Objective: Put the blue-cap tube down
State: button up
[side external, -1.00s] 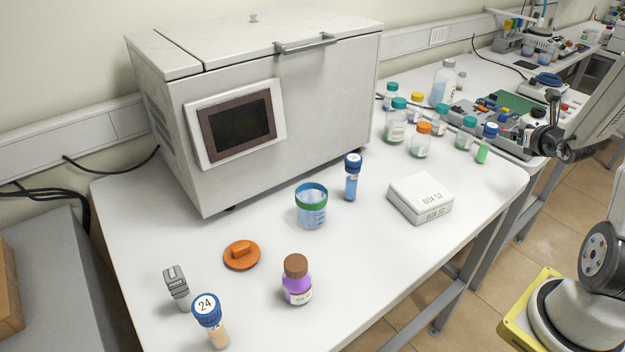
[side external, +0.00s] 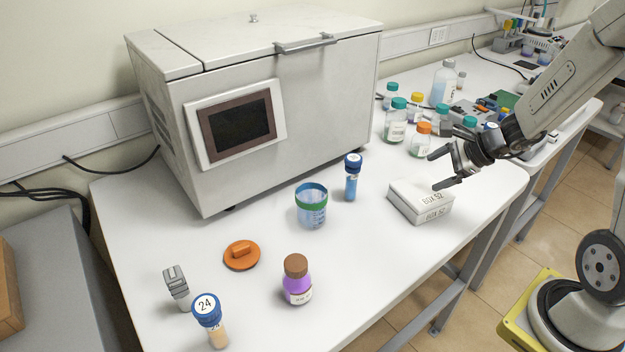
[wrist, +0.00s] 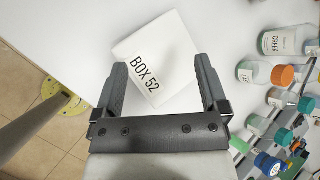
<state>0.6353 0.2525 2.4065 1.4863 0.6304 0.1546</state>
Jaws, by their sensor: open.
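A blue-cap tube (side external: 351,186) with blue contents stands upright on the white table, right of a green-rimmed beaker (side external: 311,213). A second blue-cap tube (side external: 209,318), marked 24 and with a tan lower part, stands at the front left. A third blue cap (wrist: 268,163) shows at the lower right of the wrist view. My gripper (side external: 434,172) is open and empty over the white box marked BOX 52 (side external: 422,203). In the wrist view the box (wrist: 150,60) shows between the fingers (wrist: 160,64).
A large grey machine (side external: 250,100) stands at the back. Several capped bottles (side external: 396,121) stand at the right rear. The table's middle front is clear.

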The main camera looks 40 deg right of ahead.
jog(key=s+a+n+g+h, duration=0.3)
jog(key=a+n, duration=0.9)
jog(key=n, duration=1.2)
jog(key=s+g, duration=0.2)
jog(key=s, duration=0.1)
jog(key=shift+a+f, duration=0.2)
jog(key=shift+f, duration=0.05)
